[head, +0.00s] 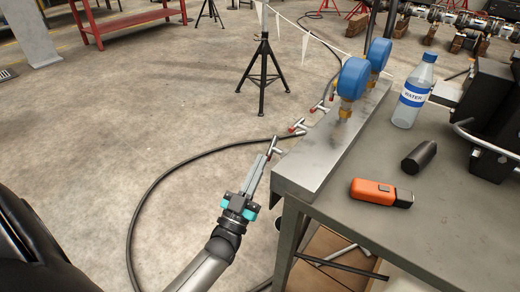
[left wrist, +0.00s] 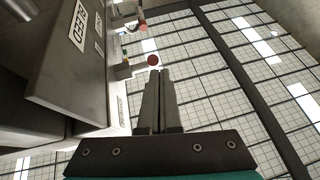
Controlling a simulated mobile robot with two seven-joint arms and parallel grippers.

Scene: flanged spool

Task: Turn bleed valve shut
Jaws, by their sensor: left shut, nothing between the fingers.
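A small metal valve (head: 275,147) with a red-tipped handle sticks out at the near end of the grey manifold block (head: 300,172). Two similar red-handled valves, a middle one (head: 298,126) and a far one (head: 319,107), line the same side. My left gripper (head: 264,158) is shut and empty, with its tips close to the nearest valve. In the left wrist view a round red handle end (left wrist: 153,61) shows just beyond the shut fingertips (left wrist: 160,76); I cannot tell if they touch. A label plate (left wrist: 79,22) is on the block. My right gripper is out of view.
Two blue gauges, a near one (head: 352,78) and a far one (head: 379,54), stand on the block. On the workbench (head: 455,225) are a water bottle (head: 414,92), a black cylinder (head: 418,157) and an orange tool (head: 381,193). A black hose (head: 150,190) crosses the open floor.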

